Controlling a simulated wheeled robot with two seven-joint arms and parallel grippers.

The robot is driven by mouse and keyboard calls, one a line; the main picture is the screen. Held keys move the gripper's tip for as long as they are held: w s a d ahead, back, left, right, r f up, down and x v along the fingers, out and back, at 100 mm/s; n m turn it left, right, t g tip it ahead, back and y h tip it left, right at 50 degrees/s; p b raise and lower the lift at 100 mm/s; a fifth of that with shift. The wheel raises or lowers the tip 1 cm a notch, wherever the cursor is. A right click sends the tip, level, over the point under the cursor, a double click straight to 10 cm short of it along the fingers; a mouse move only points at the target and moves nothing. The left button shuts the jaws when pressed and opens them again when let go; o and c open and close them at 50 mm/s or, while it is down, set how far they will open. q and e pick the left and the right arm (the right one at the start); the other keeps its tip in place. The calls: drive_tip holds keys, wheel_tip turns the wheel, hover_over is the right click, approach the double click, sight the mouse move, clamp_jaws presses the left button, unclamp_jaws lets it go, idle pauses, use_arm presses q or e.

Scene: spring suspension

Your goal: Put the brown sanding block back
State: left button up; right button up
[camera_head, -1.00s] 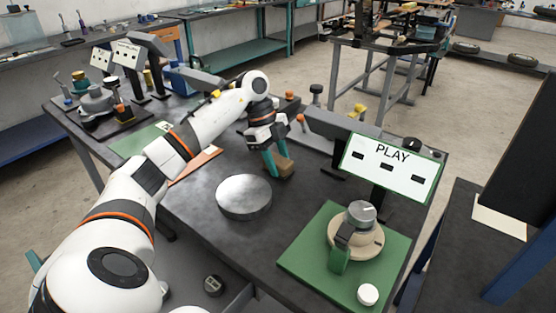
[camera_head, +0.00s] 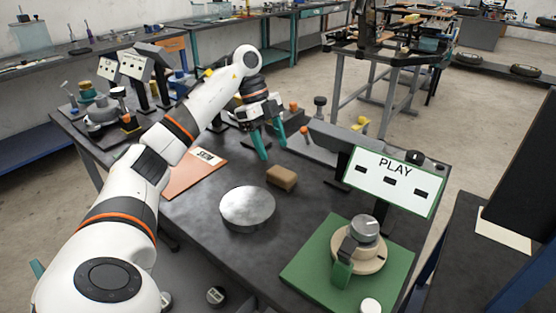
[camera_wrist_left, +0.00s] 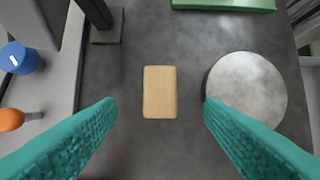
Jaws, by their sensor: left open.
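The brown sanding block (camera_head: 282,178) lies flat on the dark table, just beyond the round grey metal disc (camera_head: 247,207). In the left wrist view the block (camera_wrist_left: 159,92) lies between and ahead of my fingertips, with the disc (camera_wrist_left: 246,90) to its right. My left gripper (camera_head: 270,147) is open and empty, with teal fingers pointing down. It is above the table and beyond the block, apart from it. In the wrist view its two fingers (camera_wrist_left: 158,112) are spread wide. My right gripper is not in view.
A green mat (camera_head: 315,262) with a round fixture (camera_head: 371,254) lies at the front right, beside a PLAY sign (camera_head: 391,180). An orange mat (camera_head: 193,175) lies left of the disc. A grey rail with knobs (camera_head: 325,141) runs along the far edge.

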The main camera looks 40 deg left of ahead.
use_arm(q)
drive_tip(key=shift+p+v, duration=0.4)
drive_tip(key=shift+v, duration=1.45)
